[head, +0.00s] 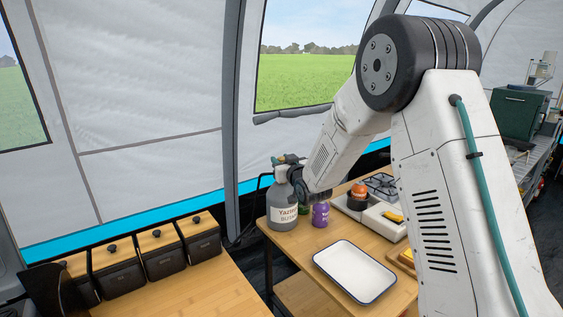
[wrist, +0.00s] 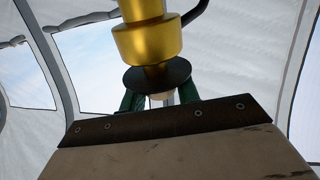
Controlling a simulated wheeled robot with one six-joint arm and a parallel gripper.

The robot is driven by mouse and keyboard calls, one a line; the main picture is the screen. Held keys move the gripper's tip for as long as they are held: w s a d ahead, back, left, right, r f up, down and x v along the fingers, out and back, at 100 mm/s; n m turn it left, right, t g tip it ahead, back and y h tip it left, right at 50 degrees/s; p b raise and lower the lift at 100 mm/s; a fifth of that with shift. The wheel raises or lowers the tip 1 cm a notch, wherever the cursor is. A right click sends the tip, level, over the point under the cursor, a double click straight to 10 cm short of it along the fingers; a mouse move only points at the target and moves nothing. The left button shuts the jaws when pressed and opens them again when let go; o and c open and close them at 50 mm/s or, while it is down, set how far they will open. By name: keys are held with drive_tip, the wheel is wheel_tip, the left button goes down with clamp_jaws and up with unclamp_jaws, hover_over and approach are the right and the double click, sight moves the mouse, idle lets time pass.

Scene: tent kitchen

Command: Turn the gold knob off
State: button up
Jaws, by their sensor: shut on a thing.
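The gold knob (wrist: 148,42) fills the top middle of the wrist view, above a round black disc (wrist: 158,77). The green fingers of my gripper (wrist: 160,98) show on both sides just below the disc, partly hidden by the gripper's dark front edge. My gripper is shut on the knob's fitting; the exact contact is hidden. In the head view, my gripper (head: 290,161) is at the top of a grey gas bottle (head: 281,208) with a white label, upright at the table's back left corner. The knob is too small to make out there.
A white tray (head: 354,272) lies on the wooden table (head: 307,246). A purple container (head: 321,214) stands beside the bottle. A stove (head: 382,184) is further right. Black boxes with wooden lids (head: 167,250) line the counter at left. A black hose (head: 258,193) runs near the bottle.

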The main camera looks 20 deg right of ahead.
drive_tip(key=shift+m+h, duration=0.3)
drive_tip(key=shift+h, duration=0.2)
drive_tip(key=m+h, duration=0.1)
drive_tip(key=h, duration=0.1)
drive_tip(key=m+h, duration=0.2)
drive_tip(key=h, duration=0.1)
drive_tip(key=shift+a+m+h, duration=0.1)
drive_tip(key=shift+m+h, duration=0.2)
drive_tip(key=m+g+h, duration=0.2)
drive_tip(key=h, duration=0.1)
drive_tip(key=m+g+h, duration=0.2)
drive_tip(key=m+h, duration=0.1)
drive_tip(key=h, duration=0.1)
drive_tip(key=shift+h, duration=0.3)
drive_tip(key=m+g+h, duration=0.4)
drive_tip(key=m+g, duration=0.1)
drive_tip(key=shift+g, duration=0.3)
drive_tip(key=shift+d+m+g+h, duration=0.1)
drive_tip(key=shift+m+g+h, duration=0.45)
drive_tip(key=shift+m+g, duration=0.6)
drive_tip(key=shift+d+m+g+h, duration=0.1)
drive_tip(key=shift+m+g+h, duration=0.5)
drive_tip(key=shift+g, duration=0.95)
drive_tip(key=shift+m+g, duration=0.25)
drive_tip(key=shift+g, duration=0.05)
drive_tip(key=o, duration=1)
drive_tip(key=shift+c, duration=0.2)
drive_tip(key=shift+a, duration=0.15)
